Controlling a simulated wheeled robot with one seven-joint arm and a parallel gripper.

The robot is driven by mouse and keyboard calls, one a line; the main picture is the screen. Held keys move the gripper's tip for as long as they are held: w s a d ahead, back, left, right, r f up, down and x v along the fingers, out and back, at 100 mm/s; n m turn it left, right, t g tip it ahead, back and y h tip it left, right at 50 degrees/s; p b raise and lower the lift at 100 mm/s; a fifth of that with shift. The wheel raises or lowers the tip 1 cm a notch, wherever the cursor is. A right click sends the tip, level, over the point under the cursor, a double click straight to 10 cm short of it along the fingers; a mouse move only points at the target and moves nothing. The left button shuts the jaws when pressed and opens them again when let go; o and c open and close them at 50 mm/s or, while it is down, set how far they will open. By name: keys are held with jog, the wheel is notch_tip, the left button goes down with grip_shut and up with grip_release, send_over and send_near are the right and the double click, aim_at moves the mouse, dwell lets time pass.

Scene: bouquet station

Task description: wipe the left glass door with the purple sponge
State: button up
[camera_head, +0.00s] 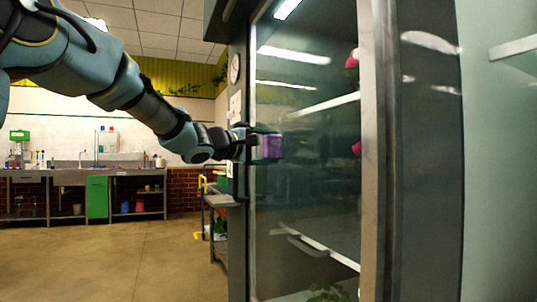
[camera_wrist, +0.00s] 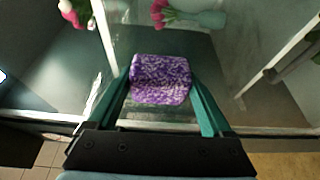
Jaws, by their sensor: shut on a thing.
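The purple sponge (camera_head: 271,147) is held between the fingers of my gripper (camera_head: 262,147). In the wrist view the sponge (camera_wrist: 160,80) sits between the two teal fingers of my gripper (camera_wrist: 160,98). The sponge is at the left part of the left glass door (camera_head: 305,190), about mid-height in the head view. It looks against or very close to the glass; contact itself cannot be made out. The door looks shut. In the wrist view the glass fills the space behind the sponge.
Behind the glass are shelves and pink flowers (camera_wrist: 160,12). A metal upright (camera_head: 372,150) runs along the door's right side. A shelf cart (camera_head: 222,200) stands left of the cabinet. A counter (camera_head: 85,172) with bottles is at the back left. The floor (camera_head: 120,260) between is clear.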

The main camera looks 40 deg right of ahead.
aim_at(298, 146)
jog(key=shift+s+a+f+b, duration=0.15)
jog(key=shift+s+b, duration=0.2)
jog(key=shift+s, duration=0.05)
jog(key=shift+s+a+f+b, duration=0.1)
jog(key=shift+s+b, duration=0.25)
jog(key=shift+s+a+r+b, duration=0.15)
jog(key=shift+s+a+b, duration=0.1)
jog(key=shift+s+b, duration=0.55)
jog(key=shift+s+a+b, duration=0.35)
jog(key=shift+s+b, duration=0.55)
jog(key=shift+s+a+b, duration=0.35)
jog(key=shift+s+b, duration=0.35)
jog(key=shift+s, duration=0.15)
jog(key=shift+s+a+b, duration=0.4)
jog(key=shift+s+b, duration=0.35)
jog(key=shift+s, duration=0.1)
jog(key=shift+s+a+b, duration=0.35)
jog(key=shift+s+b, duration=0.35)
jog(key=shift+s, duration=0.15)
jog(key=shift+b, duration=0.35)
